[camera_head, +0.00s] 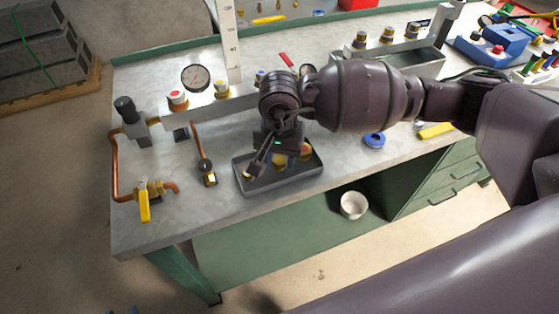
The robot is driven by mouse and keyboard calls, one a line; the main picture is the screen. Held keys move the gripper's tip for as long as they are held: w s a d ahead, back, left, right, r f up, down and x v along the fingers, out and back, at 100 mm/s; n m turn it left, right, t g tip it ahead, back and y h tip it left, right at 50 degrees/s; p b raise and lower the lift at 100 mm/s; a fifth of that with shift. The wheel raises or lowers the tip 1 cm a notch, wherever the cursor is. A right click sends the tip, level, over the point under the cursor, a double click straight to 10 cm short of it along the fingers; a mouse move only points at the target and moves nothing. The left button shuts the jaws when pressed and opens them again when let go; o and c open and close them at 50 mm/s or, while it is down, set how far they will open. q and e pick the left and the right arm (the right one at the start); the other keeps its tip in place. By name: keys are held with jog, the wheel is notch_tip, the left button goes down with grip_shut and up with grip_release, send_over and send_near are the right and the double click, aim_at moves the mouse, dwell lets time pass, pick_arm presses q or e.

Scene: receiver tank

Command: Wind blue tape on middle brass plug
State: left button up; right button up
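A shallow grey tray (300,178) sits near the bench's front edge, below my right gripper. Small brass plugs lie in it: one at the left (249,174), one near the middle (280,161) and one at the right (306,153). My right gripper (257,166) points down into the tray, its fingertips close to the left plug. I cannot tell whether the fingers touch or hold it. My own wrist and arm hide part of the tray's back. A blue tape roll (374,140) lies flat on the bench, right of the tray. My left gripper is out of view.
Behind the tray, a grey manifold (208,102) carries capped fittings and a pressure gauge (195,77). Copper pipe with a yellow-handled valve (145,205) stands at the left. A yellow tool (436,130) lies at the right. A white bucket (354,205) stands below the bench.

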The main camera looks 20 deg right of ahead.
grip_shut()
jog(key=shift+r, duration=0.15)
